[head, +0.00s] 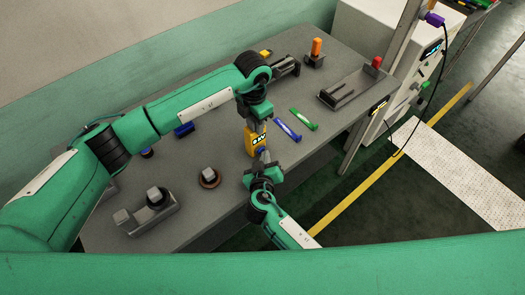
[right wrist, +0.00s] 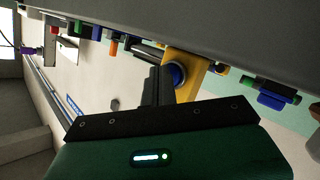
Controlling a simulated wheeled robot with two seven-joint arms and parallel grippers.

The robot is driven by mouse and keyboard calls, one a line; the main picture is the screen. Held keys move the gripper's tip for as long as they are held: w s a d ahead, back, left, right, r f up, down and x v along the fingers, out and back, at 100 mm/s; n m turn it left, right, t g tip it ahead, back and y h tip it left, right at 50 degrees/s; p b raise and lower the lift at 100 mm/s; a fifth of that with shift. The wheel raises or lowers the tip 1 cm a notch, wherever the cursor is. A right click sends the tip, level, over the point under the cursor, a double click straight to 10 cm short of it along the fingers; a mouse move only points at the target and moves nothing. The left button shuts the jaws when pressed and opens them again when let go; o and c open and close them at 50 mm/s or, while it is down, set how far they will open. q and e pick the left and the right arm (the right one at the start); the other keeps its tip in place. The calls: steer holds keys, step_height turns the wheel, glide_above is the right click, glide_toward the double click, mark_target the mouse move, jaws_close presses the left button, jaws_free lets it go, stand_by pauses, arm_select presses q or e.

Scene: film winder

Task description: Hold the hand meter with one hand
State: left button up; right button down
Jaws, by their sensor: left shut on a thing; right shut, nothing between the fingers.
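The hand meter is a yellow block with a dark display (head: 256,142); it hangs from my left gripper (head: 257,125), which is shut on its upper part, by the table's front edge. In the right wrist view the yellow meter (right wrist: 190,82) shows a round blue part facing my right gripper. My right gripper (head: 265,157) is shut and empty, just below and in front of the meter. In the right wrist view its dark fingers (right wrist: 157,86) end close beside the blue part; I cannot tell whether they touch.
The grey table (head: 235,190) holds a blue bar (head: 288,130), a green bar (head: 303,119), a dark fixture with a round piece (head: 208,177) and a grey block fixture (head: 147,215). A dark tray (head: 350,92) and an orange-topped stand (head: 315,52) are behind. A white machine stands right.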

steer(key=shift+s+d, duration=0.5)
steer(key=shift+s, duration=0.15)
steer(key=shift+s+d, duration=0.75)
steer(key=shift+s, duration=0.3)
steer(key=shift+s+d, duration=0.7)
steer(key=shift+s, duration=0.3)
arm_select(q)
steer(key=o, duration=1)
steer(key=shift+o, duration=0.2)
